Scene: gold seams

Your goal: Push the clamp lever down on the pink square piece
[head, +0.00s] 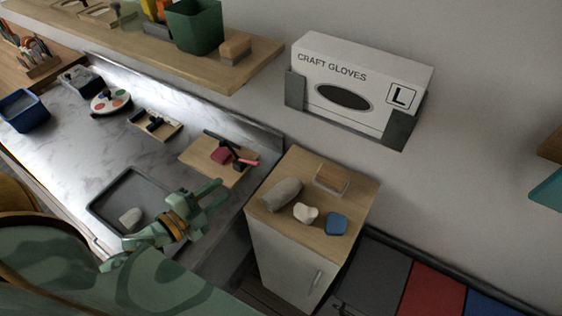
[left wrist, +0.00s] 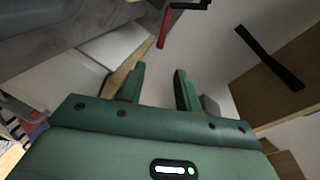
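A pink square piece (head: 221,156) lies on a small wooden board (head: 196,159) at the back right of the marble counter. A dark clamp (head: 222,140) with a red-pink lever (head: 246,163) sits at it; the lever's exact tilt is hard to tell. My left gripper (head: 217,196) is in front of the board, apart from it. In the left wrist view my left gripper (left wrist: 158,88) is open with nothing between its two green fingers. A red lever (left wrist: 164,28) on a black bar shows beyond the fingertips there. My right gripper is not in view.
A grey tray (head: 98,207) with a pale lump (head: 131,217) lies left of my gripper. Another small board (head: 144,126) stands behind. A wooden-topped cabinet (head: 287,229) holding several small objects stands to the right. A shelf (head: 245,70) overhangs the counter's back.

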